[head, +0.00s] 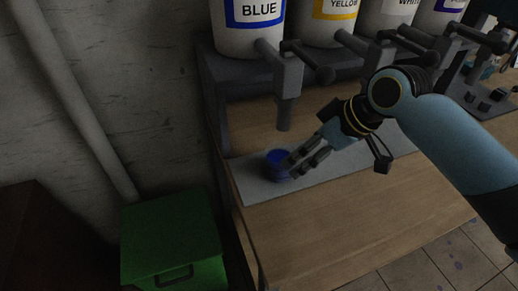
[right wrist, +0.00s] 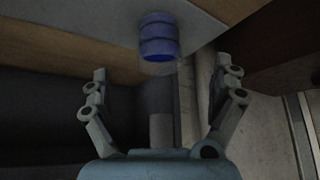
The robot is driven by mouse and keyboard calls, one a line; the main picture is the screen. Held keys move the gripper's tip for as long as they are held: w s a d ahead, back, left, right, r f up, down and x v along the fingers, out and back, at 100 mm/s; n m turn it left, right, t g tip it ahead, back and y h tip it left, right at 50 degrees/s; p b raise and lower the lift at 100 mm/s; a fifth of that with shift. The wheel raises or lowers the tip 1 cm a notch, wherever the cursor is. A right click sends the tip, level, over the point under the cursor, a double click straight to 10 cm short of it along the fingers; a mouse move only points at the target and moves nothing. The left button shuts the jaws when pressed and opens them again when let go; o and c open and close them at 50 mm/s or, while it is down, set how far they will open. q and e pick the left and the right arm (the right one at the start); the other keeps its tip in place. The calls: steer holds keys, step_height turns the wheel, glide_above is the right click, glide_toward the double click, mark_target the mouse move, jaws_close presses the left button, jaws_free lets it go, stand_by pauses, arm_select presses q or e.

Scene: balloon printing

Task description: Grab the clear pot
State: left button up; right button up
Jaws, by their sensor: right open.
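The clear pot (head: 278,164) holds blue paint and stands on the grey strip at the left end of the wooden table, a little in front of the spout under the BLUE tank. It also shows in the right wrist view (right wrist: 158,38), at the top middle, beyond the fingers. My right gripper (head: 300,163) is close to the pot on its right side in the head view. In the right wrist view the gripper (right wrist: 166,82) has its fingers spread wide with nothing between the tips. I cannot tell whether a finger touches the pot. My left gripper is not in view.
Tanks labelled BLUE (head: 252,28) and YELLOW (head: 330,22) stand on a dark rack, with a spout (head: 287,95) hanging behind the pot. A green bin (head: 172,238) stands left of the table (head: 345,225). The table's front is clear.

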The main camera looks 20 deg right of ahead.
steer(key=x, duration=0.5)
steer(key=shift+w, duration=0.2)
steer(key=x, duration=0.4)
steer(key=shift+f, duration=0.1)
steer(key=shift+w+a+f, duration=0.2)
steer(key=shift+w+f, duration=0.15)
steer(key=shift+f, duration=0.1)
steer(key=shift+s, duration=0.1)
steer(key=c, duration=1.3)
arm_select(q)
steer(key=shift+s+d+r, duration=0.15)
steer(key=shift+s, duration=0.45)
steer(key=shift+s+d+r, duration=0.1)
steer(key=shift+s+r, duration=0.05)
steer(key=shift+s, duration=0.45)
arm_select(e)
steer(key=shift+c, duration=1.3)
arm_select(q)
steer(key=shift+p, duration=0.3)
